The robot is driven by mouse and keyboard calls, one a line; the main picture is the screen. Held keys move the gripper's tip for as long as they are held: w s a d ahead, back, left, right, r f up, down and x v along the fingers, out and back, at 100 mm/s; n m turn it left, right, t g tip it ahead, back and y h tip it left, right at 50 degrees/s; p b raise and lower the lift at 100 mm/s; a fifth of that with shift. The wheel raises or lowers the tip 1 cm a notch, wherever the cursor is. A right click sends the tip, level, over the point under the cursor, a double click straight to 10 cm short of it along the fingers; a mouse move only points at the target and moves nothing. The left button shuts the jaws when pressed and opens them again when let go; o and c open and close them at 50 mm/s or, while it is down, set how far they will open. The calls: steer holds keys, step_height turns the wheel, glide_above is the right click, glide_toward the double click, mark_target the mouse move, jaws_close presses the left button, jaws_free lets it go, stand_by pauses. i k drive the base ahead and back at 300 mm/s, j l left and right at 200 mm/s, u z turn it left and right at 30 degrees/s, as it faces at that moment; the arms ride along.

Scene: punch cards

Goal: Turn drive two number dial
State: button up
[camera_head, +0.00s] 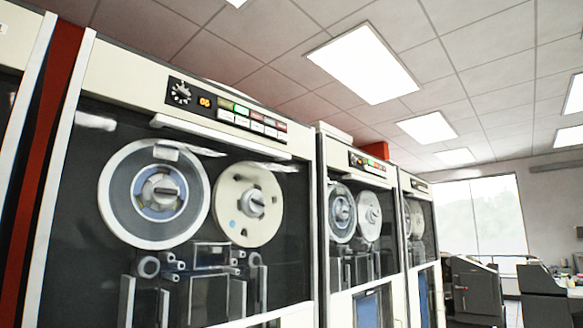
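A small dark round number dial (181,93) sits at the left end of the black control panel on the nearest tape drive (306,190). An orange lit display (205,102) reading what looks like 06 is just right of the dial. A second tape drive (325,250) stands farther right with its own small panel (370,162), where the dial is too small to make out. A third drive stands beyond it. No label shows which is drive two. My gripper is not in view.
The nearest drive carries two tape reels (112,205) behind its front. A red upright strip (42,150) stands at the left. Dark office machines (475,290) stand at the lower right by a bright window (480,215). The floor is mostly out of view.

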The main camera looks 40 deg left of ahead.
mark_target(180, 94)
steer(key=i+j+z, duration=0.1)
steer(key=i, duration=1.4)
steer(key=i+l+u, duration=0.1)
steer(key=i+u, duration=0.15)
steer(key=i, duration=0.45)
steer(key=i+l+u, duration=0.1)
steer(key=u, duration=0.3)
steer(key=i+l+u, duration=0.1)
steer(key=u, duration=0.25)
steer(key=l+u, duration=0.2)
steer(key=u, duration=0.2)
steer(key=i+l, duration=0.05)
